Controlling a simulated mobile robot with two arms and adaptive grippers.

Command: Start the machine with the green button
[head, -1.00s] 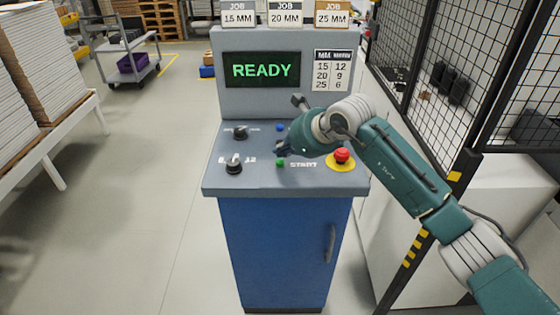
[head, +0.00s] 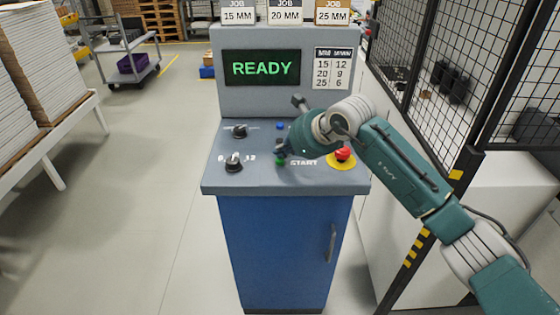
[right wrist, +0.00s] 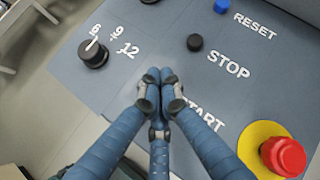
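The green button (head: 280,161) is on the sloped panel of the blue and grey machine console (head: 225,185), left of the word START. My right gripper (head: 281,154) is right above it in the head view and partly covers it. In the right wrist view the right gripper (right wrist: 158,75) has its fingers together and holds nothing; the green button is hidden behind the fingers there. I cannot tell whether the fingertips touch the button. The screen (head: 262,68) reads READY in green. My left gripper is not in view.
A red emergency button (head: 343,154) on a yellow disc sits right of START. A blue RESET button (head: 280,126) and two black knobs, the lower one (head: 233,163) marked 6, 9, 12, share the panel. A mesh fence (head: 440,70) stands at the right.

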